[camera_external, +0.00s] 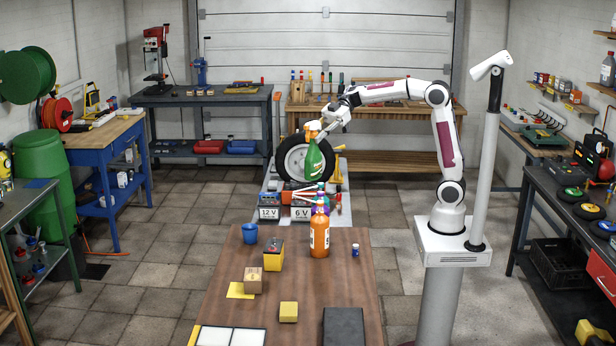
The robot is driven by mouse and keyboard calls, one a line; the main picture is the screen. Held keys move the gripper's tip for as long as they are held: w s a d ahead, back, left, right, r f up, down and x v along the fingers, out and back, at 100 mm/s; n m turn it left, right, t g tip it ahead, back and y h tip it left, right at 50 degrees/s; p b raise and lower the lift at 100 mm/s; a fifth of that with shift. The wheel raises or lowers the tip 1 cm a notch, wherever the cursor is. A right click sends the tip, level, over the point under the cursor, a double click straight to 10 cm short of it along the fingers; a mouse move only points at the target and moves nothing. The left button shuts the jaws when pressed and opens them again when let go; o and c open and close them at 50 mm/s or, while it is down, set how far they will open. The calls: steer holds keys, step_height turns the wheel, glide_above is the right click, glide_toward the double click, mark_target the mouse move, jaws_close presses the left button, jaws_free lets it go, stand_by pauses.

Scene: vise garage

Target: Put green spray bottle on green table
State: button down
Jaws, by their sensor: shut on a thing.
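The green spray bottle (315,160) with an orange-yellow top hangs in the air, near upright, in front of the wheel. My gripper (314,131) is shut on its top, which the fingers partly hide. A bench with a dark green frame (62,235) stands at the far left edge, cut off by the picture; it is the only table that looks green, and small items stand on it. My gripper and the bottle are well to the right of it.
A green barrel (47,190) and a blue workbench (88,140) stand at left. The floor between is mostly clear.

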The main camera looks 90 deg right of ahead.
steer(key=s+d+m+t+h, duration=0.35)
steer(key=d+m+h, duration=0.25)
steer(key=d, duration=1.6)
steer(key=s+d+m+t+h, duration=0.2)
steer(key=s+d+m+h, duration=0.3)
steer(key=d, duration=1.7)
step_height(320, 180, down, 30)
steer(key=m+h, duration=0.1)
steer(key=shift+w+d+f+h, duration=0.2)
steer(key=shift+w+d+h, duration=0.1)
steer(key=shift+w, duration=0.15)
steer(key=shift+f, duration=2.95)
